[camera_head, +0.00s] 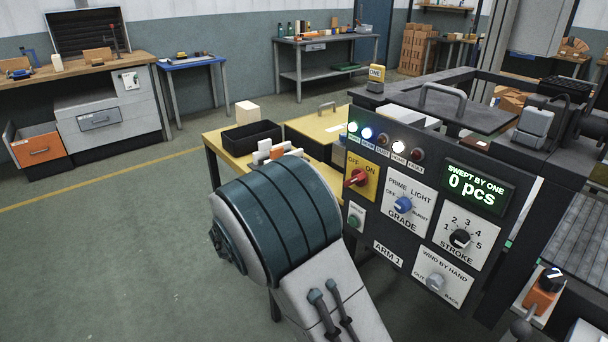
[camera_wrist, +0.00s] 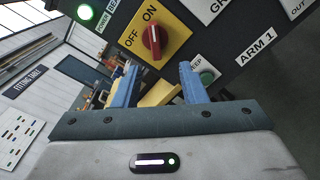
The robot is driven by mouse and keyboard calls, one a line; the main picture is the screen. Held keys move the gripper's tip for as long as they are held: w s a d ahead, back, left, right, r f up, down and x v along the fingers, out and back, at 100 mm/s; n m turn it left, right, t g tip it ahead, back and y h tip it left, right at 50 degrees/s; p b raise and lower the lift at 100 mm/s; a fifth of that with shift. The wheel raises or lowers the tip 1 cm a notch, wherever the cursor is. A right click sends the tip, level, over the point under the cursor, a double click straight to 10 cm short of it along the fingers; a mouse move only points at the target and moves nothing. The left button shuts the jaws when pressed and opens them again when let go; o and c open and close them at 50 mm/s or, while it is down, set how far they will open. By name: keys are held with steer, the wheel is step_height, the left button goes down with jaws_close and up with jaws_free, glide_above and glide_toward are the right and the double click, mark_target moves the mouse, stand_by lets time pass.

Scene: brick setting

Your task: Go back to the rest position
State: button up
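My gripper (camera_wrist: 159,67) is open in the wrist view. Its two blue fingers stand apart with nothing held between them. The control panel (camera_head: 388,222) faces it. The red OFF/ON knob (camera_wrist: 152,40) on its yellow plate is just beyond the fingertips, and the green round button (camera_wrist: 208,76) is beside the right finger. No contact shows with either. In the head view, the red knob (camera_head: 357,177) and green button (camera_head: 354,221) sit at the panel's left side. My arm hides the space left of them, and my fingers cannot be made out there.
The green, blue-white and white lamps are lit; the display (camera_head: 476,189) reads 0 pcs. A yellow-topped table (camera_head: 225,152) with a black tray (camera_head: 252,136) stands behind my arm. A dark machine frame (camera_head: 560,150) is at right. The floor (camera_head: 120,255) at left is clear.

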steer(key=s+d+r+m+g+y+p, duration=0.4)
steer(key=s+d+m+g+y+p, duration=0.35)
steer(key=s+d, duration=0.7)
steer(key=s+a+r+m+y+p, duration=0.2)
steer(key=s+r+m+y, duration=0.1)
steer(key=s, duration=0.3)
steer(key=s+a+r+m+y+p, duration=0.1)
steer(key=s+r+m+y+p, duration=0.1)
steer(key=s, duration=0.5)
steer(key=r+m+y, duration=0.1)
steer(key=m+y, duration=0.1)
steer(key=m, duration=0.1)
steer(key=shift+a+r, duration=0.15)
steer(key=shift+a, duration=0.25)
steer(key=shift+a, duration=0.1)
